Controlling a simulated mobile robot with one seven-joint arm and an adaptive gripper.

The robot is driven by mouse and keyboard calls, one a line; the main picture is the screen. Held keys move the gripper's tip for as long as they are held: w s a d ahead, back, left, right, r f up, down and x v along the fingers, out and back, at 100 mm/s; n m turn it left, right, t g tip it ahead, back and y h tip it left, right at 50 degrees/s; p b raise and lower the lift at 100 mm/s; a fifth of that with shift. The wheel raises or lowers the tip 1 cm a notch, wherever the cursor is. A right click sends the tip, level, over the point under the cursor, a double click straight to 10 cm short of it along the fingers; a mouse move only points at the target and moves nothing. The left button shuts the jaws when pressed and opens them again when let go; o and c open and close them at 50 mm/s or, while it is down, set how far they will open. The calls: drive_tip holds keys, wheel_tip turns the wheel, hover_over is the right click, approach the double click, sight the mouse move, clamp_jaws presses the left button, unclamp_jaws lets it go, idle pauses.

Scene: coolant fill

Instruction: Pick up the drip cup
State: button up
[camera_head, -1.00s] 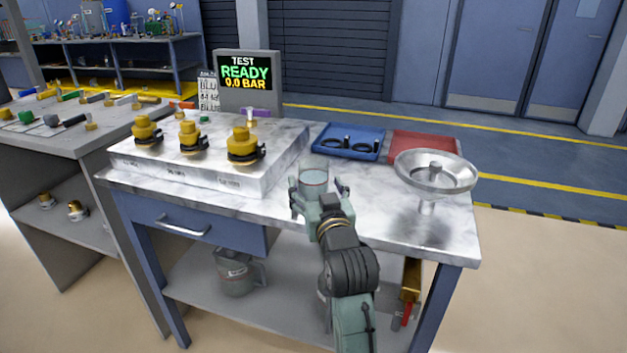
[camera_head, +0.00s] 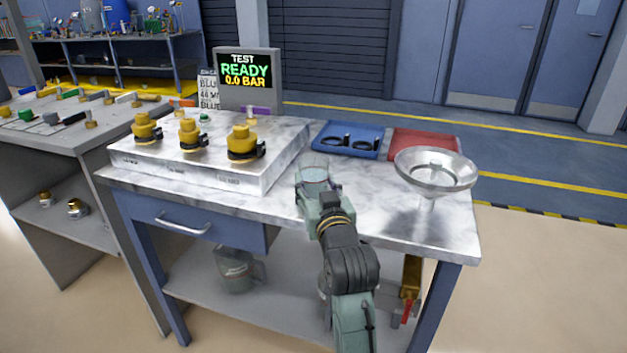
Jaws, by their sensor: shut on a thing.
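The drip cup (camera_head: 314,168) is a small clear cup with a faint reddish line round its wall. It stands upright at the middle of the marble-topped bench (camera_head: 380,215), behind my gripper. My gripper (camera_head: 314,188) reaches over the bench's front edge and is shut on the cup's lower part. The fingers and the wrist hide the cup's base, so I cannot tell whether it touches the bench top.
A white block with several yellow-capped fittings (camera_head: 190,135) stands to the left. A blue tray (camera_head: 345,141) and a red tray (camera_head: 425,142) lie behind. A metal funnel (camera_head: 436,172) stands on the right. A clear jug (camera_head: 238,268) is on the lower shelf.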

sight(316, 172)
drive_tip(key=shift+r, duration=0.25)
drive_tip(key=shift+r, duration=1.5)
drive_tip(key=s, duration=0.1)
drive_tip(key=s+a, duration=0.1)
drive_tip(key=s, duration=0.1)
drive_tip(key=s+b, duration=0.1)
drive_tip(key=shift+s+a+r, duration=0.25)
drive_tip(key=shift+s+a, duration=0.1)
drive_tip(key=shift+a, duration=0.05)
drive_tip(key=shift+s+f+b, duration=0.25)
drive_tip(key=shift+s+b, duration=0.05)
drive_tip(key=shift+b, duration=0.35)
drive_tip(key=b, duration=0.3)
drive_tip(key=shift+s+a, duration=0.2)
drive_tip(key=shift+s, duration=0.15)
drive_tip(key=s+a+r+b, duration=0.1)
drive_tip(key=s+a+b, duration=0.2)
drive_tip(key=s+b, duration=0.6)
drive_tip(key=shift+r+b, duration=0.25)
drive_tip(key=shift+b, duration=1.4)
drive_tip(key=shift+a, duration=0.1)
